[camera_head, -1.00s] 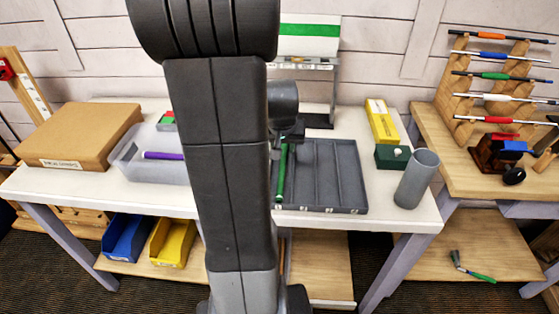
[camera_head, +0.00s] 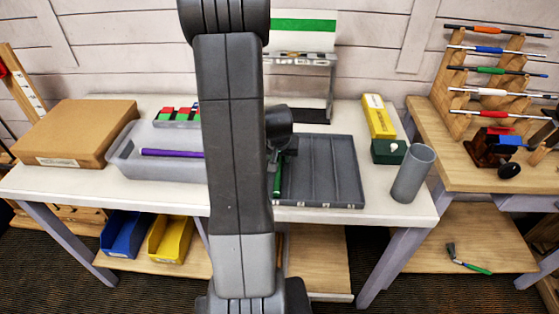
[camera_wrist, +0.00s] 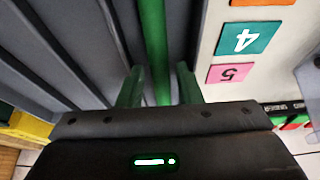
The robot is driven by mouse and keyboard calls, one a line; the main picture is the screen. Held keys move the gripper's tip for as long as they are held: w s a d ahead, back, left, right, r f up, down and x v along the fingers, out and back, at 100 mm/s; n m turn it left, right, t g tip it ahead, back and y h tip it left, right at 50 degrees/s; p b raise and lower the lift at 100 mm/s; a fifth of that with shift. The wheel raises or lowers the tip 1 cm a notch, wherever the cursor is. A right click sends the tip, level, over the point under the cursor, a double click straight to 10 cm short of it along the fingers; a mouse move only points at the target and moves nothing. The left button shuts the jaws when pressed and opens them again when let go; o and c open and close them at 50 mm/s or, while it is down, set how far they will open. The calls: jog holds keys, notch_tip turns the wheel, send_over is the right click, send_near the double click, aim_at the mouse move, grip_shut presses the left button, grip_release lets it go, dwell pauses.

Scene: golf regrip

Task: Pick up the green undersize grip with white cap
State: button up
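The green grip (camera_head: 277,182) lies lengthwise in the leftmost compartment of the grey divided tray (camera_head: 362,190). It also shows in the wrist view (camera_wrist: 154,35), running up the picture between my fingers. Its white cap is not visible in either current view. My gripper (camera_wrist: 159,80) is open above the tray, with one finger on each side of the green grip. A gap shows between the grip and each finger, and I cannot tell how far down the fingertips reach. In the head view my arm hides much of the gripper and part of the grip.
A translucent bin (camera_head: 160,170) with a purple grip (camera_head: 172,153) stands left of my arm. A grey cylinder (camera_head: 412,175), a green box (camera_head: 388,152) and a yellow box (camera_head: 378,115) stand right of the tray. Tray divider walls lie close beside my fingers.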

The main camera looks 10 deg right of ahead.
aim_at(279, 161)
jog(key=shift+w+f, duration=0.15)
jog(key=shift+f, duration=0.3)
jog(key=shift+c, duration=0.4)
grip_shut()
notch_tip(279, 161, up, 10)
dwell(0.3)
